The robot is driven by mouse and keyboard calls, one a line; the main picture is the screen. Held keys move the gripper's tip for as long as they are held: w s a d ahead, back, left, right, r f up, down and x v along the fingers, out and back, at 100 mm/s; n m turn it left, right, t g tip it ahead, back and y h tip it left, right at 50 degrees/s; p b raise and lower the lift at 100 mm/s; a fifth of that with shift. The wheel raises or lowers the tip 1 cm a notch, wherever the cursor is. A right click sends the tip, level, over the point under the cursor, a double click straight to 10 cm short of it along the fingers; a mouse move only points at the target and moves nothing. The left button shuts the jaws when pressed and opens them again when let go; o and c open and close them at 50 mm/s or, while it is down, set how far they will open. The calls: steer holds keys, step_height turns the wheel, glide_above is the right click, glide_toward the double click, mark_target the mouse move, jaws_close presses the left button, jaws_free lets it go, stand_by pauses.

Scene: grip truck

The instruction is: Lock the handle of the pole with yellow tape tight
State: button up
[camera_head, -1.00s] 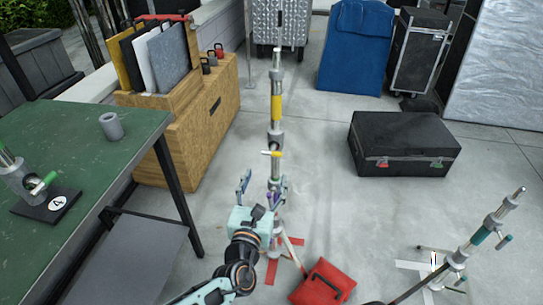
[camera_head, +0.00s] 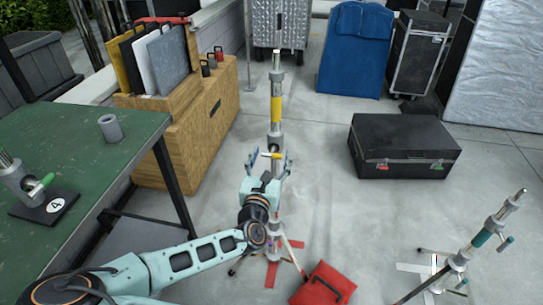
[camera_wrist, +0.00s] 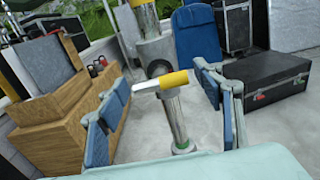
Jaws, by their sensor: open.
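The pole with yellow tape (camera_head: 276,108) stands upright on a tripod base in the middle of the head view. Its handle (camera_head: 270,155) has a yellow grip and sticks out sideways near a silver collar. My gripper (camera_head: 268,160) is open around the height of this handle, with one finger on each side of it in the picture. In the wrist view the yellow-ended handle (camera_wrist: 172,80) lies between the two open blue-padded fingers, apart from both. The lower pole is partly hidden behind my gripper and arm.
A green table (camera_head: 85,140) stands at the left, with a wooden cabinet (camera_head: 185,130) behind it. A black case (camera_head: 405,145) lies at the right. A second pole with teal tape (camera_head: 482,238) stands at lower right. A red bag (camera_head: 323,285) lies near the tripod.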

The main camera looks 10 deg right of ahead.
steer(key=shift+w+d, duration=0.1)
steer(key=shift+w, duration=0.15)
steer(key=c, duration=1.2)
